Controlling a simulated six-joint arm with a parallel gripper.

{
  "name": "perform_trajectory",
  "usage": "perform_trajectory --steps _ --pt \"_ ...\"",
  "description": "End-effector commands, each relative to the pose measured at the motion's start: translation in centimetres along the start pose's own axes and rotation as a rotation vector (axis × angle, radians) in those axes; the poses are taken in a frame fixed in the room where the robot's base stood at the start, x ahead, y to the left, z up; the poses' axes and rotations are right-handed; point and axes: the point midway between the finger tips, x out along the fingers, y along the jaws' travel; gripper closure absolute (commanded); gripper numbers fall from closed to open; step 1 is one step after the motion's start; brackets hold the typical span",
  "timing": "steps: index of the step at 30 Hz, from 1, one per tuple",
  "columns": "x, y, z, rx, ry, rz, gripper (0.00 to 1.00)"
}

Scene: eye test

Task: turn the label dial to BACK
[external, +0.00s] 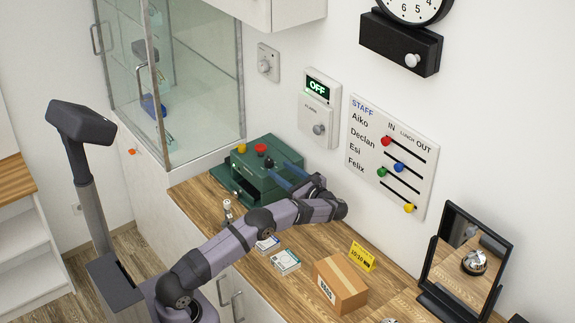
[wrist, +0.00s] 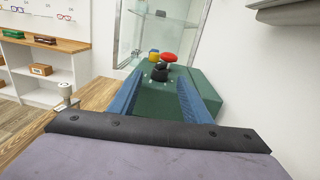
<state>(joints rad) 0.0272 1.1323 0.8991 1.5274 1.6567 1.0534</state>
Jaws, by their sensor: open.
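A green machine (external: 284,148) stands on the wooden counter against the wall. A red knob (external: 261,149) and a yellow knob (external: 241,148) sit on its top. In the wrist view a black knob (wrist: 160,73) shows on the machine, in front of the red and yellow knobs. No BACK marking is readable, so I cannot tell which knob is the label dial. My gripper (external: 281,174) is open, with its blue fingers at the machine's right side. In the wrist view the fingers spread left and right of the black knob, with nothing seen held between them.
A framed mirror (external: 467,262) stands farther right. Wall panels include an OFF display (external: 318,86) and a name board (external: 391,155). A glass cabinet (external: 190,95) stands behind the machine.

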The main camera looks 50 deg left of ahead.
Motion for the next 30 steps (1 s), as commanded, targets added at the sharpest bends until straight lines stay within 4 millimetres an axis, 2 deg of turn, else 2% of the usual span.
perform_trajectory --steps 7,19,24,30 --pt "1.4 0.0 0.1 0.000 0.000 0.002 0.56" --pt "6.3 0.0 0.2 -0.001 0.000 0.001 0.56" --pt "7.2 0.0 0.1 -0.002 -0.001 -0.001 0.56" --pt "7.4 0.0 0.1 -0.002 -0.001 -0.002 0.56"
